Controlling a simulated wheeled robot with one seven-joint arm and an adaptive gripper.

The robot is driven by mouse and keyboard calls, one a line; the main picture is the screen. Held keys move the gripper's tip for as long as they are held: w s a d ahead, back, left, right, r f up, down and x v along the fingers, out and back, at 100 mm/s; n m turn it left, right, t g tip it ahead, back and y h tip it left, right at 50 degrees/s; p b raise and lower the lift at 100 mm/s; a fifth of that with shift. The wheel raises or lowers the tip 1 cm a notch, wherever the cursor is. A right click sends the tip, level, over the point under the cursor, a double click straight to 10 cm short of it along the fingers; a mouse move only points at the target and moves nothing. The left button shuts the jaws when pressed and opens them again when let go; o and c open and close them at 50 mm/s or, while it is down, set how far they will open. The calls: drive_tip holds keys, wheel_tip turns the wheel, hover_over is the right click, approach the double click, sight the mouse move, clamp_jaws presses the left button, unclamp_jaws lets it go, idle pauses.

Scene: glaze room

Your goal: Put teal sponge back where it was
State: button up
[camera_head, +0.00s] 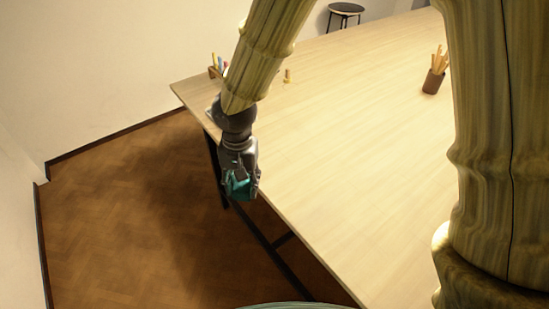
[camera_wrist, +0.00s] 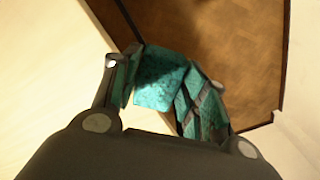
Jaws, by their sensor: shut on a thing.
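The teal sponge (camera_wrist: 160,78) is held between the two fingers of my gripper (camera_wrist: 158,88) in the wrist view. In the head view my gripper (camera_head: 240,178) hangs near the left edge of the pale wooden table (camera_head: 340,120), with the teal sponge (camera_head: 238,186) at its lower end. The fingers are shut on the sponge and hide its sides. Brown floor shows beyond the sponge in the wrist view. I cannot tell how high the sponge is relative to the tabletop.
A brown cup with wooden sticks (camera_head: 433,80) stands at the table's far right. A small tan object (camera_head: 287,76) and a holder with colourful items (camera_head: 216,70) are near the far left. The table's middle is clear. A dark stool (camera_head: 345,11) stands behind.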

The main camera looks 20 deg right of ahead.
drive_tip(key=shift+w+d+r, duration=0.3)
drive_tip(key=shift+d, duration=0.2)
drive_tip(key=w+d+p, duration=0.2)
drive_tip(key=w+d, duration=0.1)
drive_tip(key=w+d+f+p, duration=0.1)
drive_tip(key=w+d+p, duration=0.1)
drive_tip(key=w+d, duration=0.2)
drive_tip(key=w+d+p, duration=0.2)
drive_tip(key=w+d, duration=0.1)
drive_tip(key=d, duration=0.1)
drive_tip(key=shift+w+d+f, duration=0.15)
drive_tip(key=shift+w+f, duration=0.1)
drive_tip(key=shift+w, duration=0.1)
drive_tip(key=shift+f+p, duration=0.9)
drive_tip(key=shift+f, duration=0.9)
drive_tip(key=o, duration=1.1)
drive_tip(key=shift+o, duration=0.2)
drive_tip(key=shift+r, duration=0.1)
wheel_tip(320, 180, up, 12)
drive_tip(key=b, duration=0.3)
